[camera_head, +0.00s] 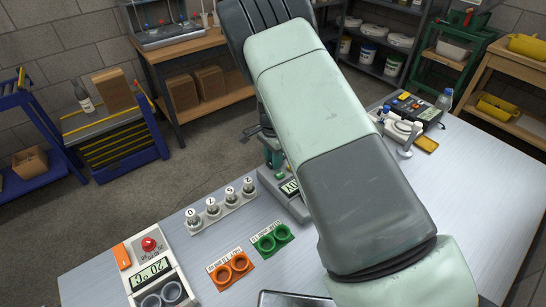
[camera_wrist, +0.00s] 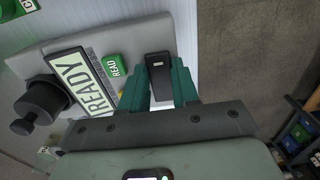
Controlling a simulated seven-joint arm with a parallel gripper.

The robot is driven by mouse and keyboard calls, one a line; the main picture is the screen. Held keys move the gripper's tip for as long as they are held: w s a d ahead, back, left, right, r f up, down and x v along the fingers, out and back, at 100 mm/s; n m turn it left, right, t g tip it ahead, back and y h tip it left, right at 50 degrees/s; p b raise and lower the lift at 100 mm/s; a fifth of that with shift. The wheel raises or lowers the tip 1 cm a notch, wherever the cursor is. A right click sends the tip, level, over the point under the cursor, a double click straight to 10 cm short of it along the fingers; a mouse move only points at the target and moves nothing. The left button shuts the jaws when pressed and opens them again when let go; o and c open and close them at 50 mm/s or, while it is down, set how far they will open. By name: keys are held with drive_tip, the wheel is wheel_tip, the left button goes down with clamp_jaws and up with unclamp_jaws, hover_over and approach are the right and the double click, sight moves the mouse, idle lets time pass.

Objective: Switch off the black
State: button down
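A grey instrument (camera_wrist: 60,45) with a display reading READY, a green READ button (camera_wrist: 115,64) and a black knob (camera_wrist: 42,98) shows in the wrist view. A black rocker switch (camera_wrist: 158,62) with a small pale mark sits at its edge. My gripper (camera_wrist: 164,68) has its two green fingers apart, their tips on either side of the switch's lower part. Whether they touch it I cannot tell. The lower end of the switch is between the fingers. In the head view, the instrument (camera_head: 289,197) is partly hidden behind my arm.
Beside the instrument on the table (camera_head: 110,280) stand a rack of white numbered pieces (camera_head: 222,210), green rings (camera_head: 272,239), orange rings (camera_head: 231,271) and a 20 °C device with a red knob (camera_head: 152,268).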

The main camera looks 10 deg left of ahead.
drive_tip(key=shift+w+d+g+y, duration=0.15)
drive_tip(key=shift+d+g+y, duration=0.1)
drive_tip(key=shift+g+y, duration=0.25)
drive_tip(key=shift+w+r+g+y, duration=0.1)
drive_tip(key=shift+w+g+y, duration=0.05)
drive_tip(key=shift+g+y, duration=0.65)
drive_tip(key=c, duration=1.1)
unclamp_jaws()
drive_tip(key=shift+d, duration=0.1)
drive_tip(key=v, duration=1.1)
